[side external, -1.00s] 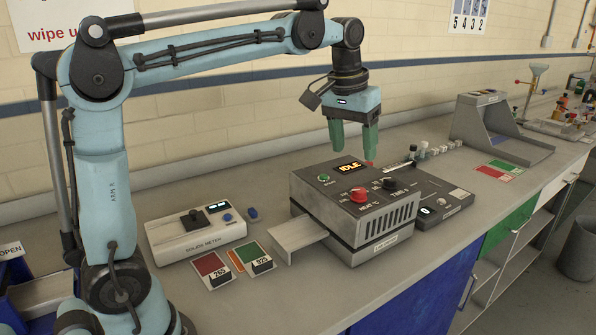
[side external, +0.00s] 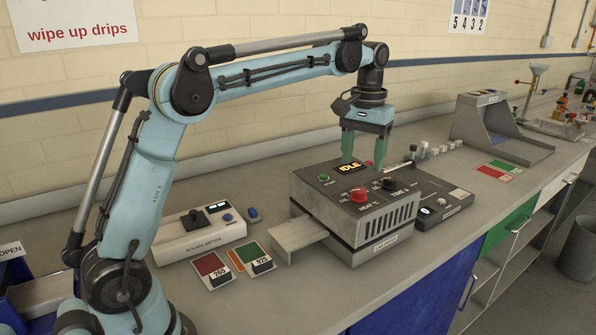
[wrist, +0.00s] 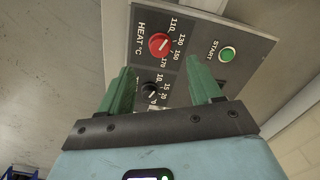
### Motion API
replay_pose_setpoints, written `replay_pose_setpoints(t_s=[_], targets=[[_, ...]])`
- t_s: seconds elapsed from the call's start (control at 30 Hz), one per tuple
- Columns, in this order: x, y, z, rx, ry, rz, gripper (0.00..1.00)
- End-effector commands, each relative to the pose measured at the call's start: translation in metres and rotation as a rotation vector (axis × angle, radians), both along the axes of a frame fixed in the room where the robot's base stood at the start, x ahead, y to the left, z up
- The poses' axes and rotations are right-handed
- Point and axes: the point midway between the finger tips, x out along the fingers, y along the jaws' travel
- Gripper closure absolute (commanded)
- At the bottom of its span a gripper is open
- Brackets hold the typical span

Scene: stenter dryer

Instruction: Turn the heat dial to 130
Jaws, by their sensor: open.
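The stenter dryer (side external: 352,230) is a grey box on the bench with a lit display (side external: 350,168) reading IDLE. Its red heat dial (side external: 358,195) is on the sloped top. In the wrist view the red dial (wrist: 159,44) has marks 110, 130, 150 and 170 around it; its exact setting is too small to tell. My gripper (side external: 364,162) is open and empty, pointing down over the back of the dryer top, behind the heat dial. In the wrist view the green fingers (wrist: 159,68) are spread, with the dial beyond and between them, apart from both.
A black time dial (side external: 389,184) sits near the heat dial. A green START button (side external: 323,178) is on the panel's left. The solidity meter (side external: 203,232) and colour cards (side external: 211,268) lie left. A dark device (side external: 440,205) adjoins the dryer's right.

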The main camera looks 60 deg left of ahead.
Motion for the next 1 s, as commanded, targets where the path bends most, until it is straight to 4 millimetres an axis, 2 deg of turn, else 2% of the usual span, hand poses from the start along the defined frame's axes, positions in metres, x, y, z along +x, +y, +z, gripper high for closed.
replay_pose_setpoints(t_s=[0.3,0.5,0.93,1.0], targets=[[0.000,0.000,-0.048,0.000,-0.001,-0.001,0.36],[0.000,0.000,-0.069,0.000,-0.001,-0.001,0.36],[0.000,0.000,-0.076,0.000,-0.001,0.000,0.36],[0.000,0.000,-0.076,0.000,-0.001,0.000,0.47]])
